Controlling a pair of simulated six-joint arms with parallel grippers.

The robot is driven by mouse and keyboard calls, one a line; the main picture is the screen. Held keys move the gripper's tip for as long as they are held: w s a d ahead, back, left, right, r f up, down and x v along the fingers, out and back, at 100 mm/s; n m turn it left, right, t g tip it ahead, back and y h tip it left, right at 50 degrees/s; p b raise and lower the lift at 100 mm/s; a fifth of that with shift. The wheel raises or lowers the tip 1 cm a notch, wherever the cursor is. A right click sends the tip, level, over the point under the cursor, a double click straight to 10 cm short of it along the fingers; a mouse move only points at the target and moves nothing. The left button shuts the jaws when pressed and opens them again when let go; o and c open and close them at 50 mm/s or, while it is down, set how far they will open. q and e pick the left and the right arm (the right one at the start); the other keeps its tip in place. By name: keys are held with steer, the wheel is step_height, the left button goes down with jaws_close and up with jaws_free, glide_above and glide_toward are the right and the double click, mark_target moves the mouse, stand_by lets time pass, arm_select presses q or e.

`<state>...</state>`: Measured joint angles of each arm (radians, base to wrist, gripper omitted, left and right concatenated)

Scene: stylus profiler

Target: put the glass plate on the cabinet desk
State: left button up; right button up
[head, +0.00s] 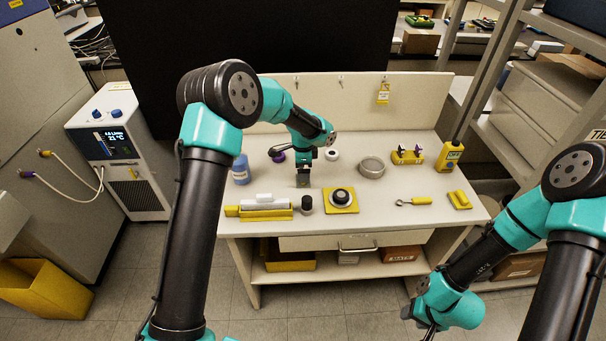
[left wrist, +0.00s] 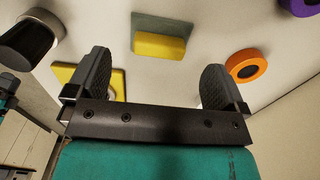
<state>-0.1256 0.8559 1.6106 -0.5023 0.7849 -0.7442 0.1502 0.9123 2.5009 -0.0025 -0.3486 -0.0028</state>
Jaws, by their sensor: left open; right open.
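A greenish-grey plate with a yellow block on it, which looks like the glass plate (left wrist: 174,25), lies on the white desk top ahead of my left fingers in the left wrist view. In the head view it is mostly hidden under my left gripper (head: 303,163). My left gripper, also in the left wrist view (left wrist: 158,78), is open and empty, with the plate apart from both fingers. The cabinet desk (head: 385,218) is white, with a drawer and a lower shelf. My right gripper (head: 428,318) is low in front of the desk, partly cut off and empty.
A yellow square with a black knob (head: 341,197), a black cylinder (head: 306,204) and a white-and-yellow block (head: 262,208) stand nearby. A round metal dish (head: 371,167), a blue bottle (head: 241,170) and a yellow meter (head: 449,156) stand farther out.

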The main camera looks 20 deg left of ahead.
arm_select(q)
step_height(320, 180, up, 8)
